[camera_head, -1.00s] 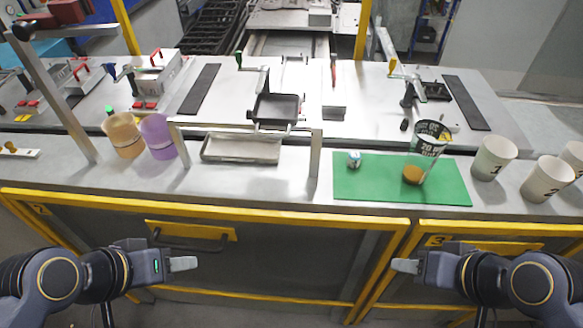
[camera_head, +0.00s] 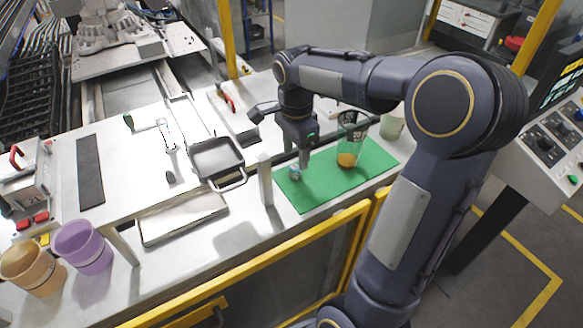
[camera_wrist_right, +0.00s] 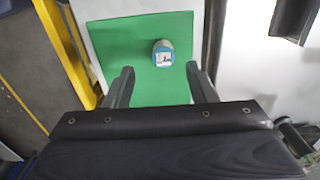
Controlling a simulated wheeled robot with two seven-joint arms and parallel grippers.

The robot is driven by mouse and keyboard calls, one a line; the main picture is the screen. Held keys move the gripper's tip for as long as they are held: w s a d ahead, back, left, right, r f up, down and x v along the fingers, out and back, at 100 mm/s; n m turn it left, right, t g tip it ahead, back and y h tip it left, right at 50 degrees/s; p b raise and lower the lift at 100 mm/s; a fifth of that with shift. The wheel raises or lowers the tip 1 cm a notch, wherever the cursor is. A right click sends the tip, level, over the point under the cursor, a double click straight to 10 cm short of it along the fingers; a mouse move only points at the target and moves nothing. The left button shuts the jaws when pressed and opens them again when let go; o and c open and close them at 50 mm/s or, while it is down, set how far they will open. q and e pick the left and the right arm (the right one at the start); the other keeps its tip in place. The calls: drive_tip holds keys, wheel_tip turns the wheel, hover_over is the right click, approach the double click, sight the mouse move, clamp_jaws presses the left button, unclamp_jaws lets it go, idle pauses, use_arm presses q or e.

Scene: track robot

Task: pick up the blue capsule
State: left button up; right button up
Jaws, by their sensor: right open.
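The blue capsule (camera_head: 294,172) is a small, pale and bluish piece on the green mat (camera_head: 318,193), near its left end. In the right wrist view the capsule (camera_wrist_right: 163,53) shows a grey body with a blue and white face. My right gripper (camera_head: 303,160) points down just above and beside it. In the right wrist view the gripper (camera_wrist_right: 160,72) is open, with fingers apart and nothing between them; the capsule lies just beyond the tips, roughly centred. My left gripper is out of the picture.
A metal post (camera_head: 265,183) stands left of the mat. A black square pan (camera_head: 217,160), metal tray (camera_head: 183,217) and purple cup (camera_head: 84,246) are further left.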

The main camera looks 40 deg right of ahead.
sight(294, 177)
drive_tip(key=shift+w+f+p, duration=0.15)
drive_tip(key=shift+f+p, duration=0.15)
drive_tip(key=shift+f, duration=1.05)
drive_tip(key=shift+w+f+p, duration=0.1)
drive_tip(key=shift+f+p, duration=0.15)
drive_tip(key=shift+f, duration=1.1)
drive_tip(key=c, duration=1)
